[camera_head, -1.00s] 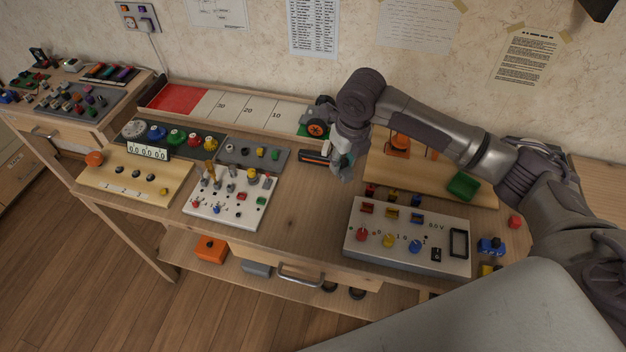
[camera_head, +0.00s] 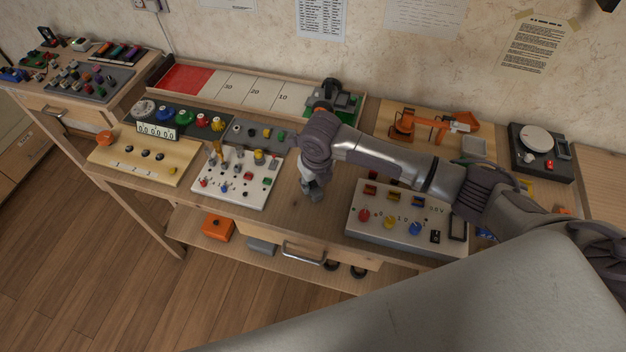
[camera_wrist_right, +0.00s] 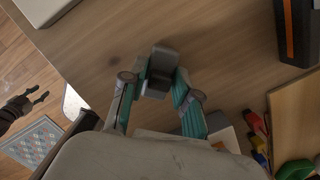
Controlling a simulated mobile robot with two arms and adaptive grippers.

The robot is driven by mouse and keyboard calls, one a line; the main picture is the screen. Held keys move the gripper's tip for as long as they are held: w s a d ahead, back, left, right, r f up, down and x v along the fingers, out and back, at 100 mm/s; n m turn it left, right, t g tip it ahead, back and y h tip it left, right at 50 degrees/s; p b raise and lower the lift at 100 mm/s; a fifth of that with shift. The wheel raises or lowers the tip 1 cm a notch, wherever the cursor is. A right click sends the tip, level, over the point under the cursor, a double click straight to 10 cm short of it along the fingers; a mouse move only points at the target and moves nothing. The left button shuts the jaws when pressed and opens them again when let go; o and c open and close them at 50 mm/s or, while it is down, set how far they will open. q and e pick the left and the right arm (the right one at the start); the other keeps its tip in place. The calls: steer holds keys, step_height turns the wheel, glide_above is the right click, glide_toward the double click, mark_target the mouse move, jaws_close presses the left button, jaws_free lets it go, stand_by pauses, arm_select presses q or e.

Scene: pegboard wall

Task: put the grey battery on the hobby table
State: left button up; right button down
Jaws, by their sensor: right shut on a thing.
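My right gripper (camera_head: 311,187) hangs over the front middle of the wooden hobby table (camera_head: 290,222), left of the white switch panel. In the right wrist view its teal fingers (camera_wrist_right: 157,98) are shut on a small dark grey block, which I take for the grey battery (camera_wrist_right: 160,68). The block is above bare tabletop; I cannot tell whether it touches the wood. In the head view the gripper and block are hard to tell apart. A dark pronged shape (camera_wrist_right: 22,108), probably my left gripper, shows small at the left of the wrist view; its opening is unclear.
A white panel with knobs (camera_head: 405,222) stands right of the gripper, and another white switch panel (camera_head: 238,180) stands left. A black and orange block (camera_wrist_right: 292,30) lies behind. An orange model arm (camera_head: 405,124) stands farther back. Bare wood lies between the panels.

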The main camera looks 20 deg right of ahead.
mark_target(316, 192)
steer(key=c, duration=0.8)
jaws_free()
steer(key=shift+f, duration=0.1)
steer(key=shift+c, duration=0.2)
arm_select(q)
steer(key=shift+s+f, duration=0.1)
steer(key=shift+s, duration=0.3)
steer(key=shift+f, duration=0.15)
arm_select(e)
step_height(316, 192, up, 12)
steer(key=s, duration=0.2)
steer(key=shift+d, duration=0.15)
arm_select(q)
steer(key=shift+w, duration=0.1)
